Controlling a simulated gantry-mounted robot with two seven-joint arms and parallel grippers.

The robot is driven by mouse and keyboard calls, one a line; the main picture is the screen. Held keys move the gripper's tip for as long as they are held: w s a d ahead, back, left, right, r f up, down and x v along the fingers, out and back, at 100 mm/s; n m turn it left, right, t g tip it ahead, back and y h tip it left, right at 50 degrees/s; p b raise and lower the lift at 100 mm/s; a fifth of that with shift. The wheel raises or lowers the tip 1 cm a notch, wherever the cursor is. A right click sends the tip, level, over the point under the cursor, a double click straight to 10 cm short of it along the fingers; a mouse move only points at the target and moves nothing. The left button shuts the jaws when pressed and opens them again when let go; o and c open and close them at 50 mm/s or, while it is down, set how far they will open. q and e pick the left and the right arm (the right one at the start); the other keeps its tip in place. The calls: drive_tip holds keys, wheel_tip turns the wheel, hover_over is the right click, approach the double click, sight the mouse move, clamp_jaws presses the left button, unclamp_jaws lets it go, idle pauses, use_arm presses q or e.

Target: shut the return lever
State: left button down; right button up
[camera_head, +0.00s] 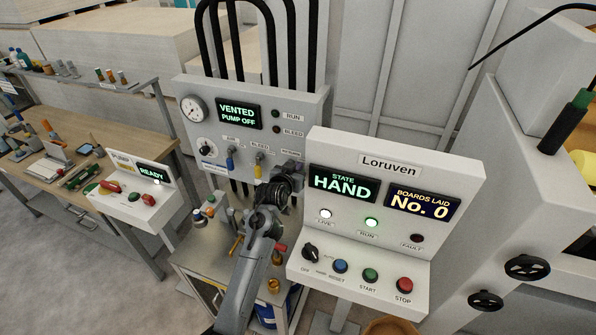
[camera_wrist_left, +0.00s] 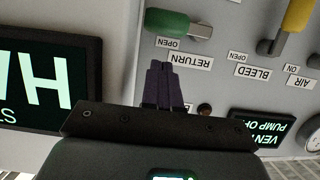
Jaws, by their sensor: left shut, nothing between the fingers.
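The return lever has a green handle (camera_wrist_left: 168,24) that shows in the left wrist view, where the panel appears upside down. The handle lies crosswise, over an OPEN label and close to the RETURN label (camera_wrist_left: 190,60). My left gripper (camera_wrist_left: 165,68) is shut and empty, its dark fingertips in front of the panel near the RETURN label. A gap shows in the picture between the fingertips and the green handle. In the head view my left gripper (camera_head: 295,168) is at the grey panel's lower right, and my arm hides the return lever there.
The grey panel (camera_head: 316,108) also carries a blue air lever (camera_head: 229,160) and a yellow bleed lever (camera_head: 257,170). The white Loruven console (camera_head: 455,165) stands close on the right of my left arm. A small table with fittings stands below the panel.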

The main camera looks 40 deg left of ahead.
use_arm(q)
drive_tip(key=shift+w+a+f, duration=0.1)
drive_tip(key=shift+w+f, duration=0.2)
drive_tip(key=shift+f, duration=0.45)
drive_tip(key=shift+w+a+f, duration=0.1)
drive_tip(key=shift+w+f, duration=0.15)
drive_tip(key=shift+f, duration=0.5)
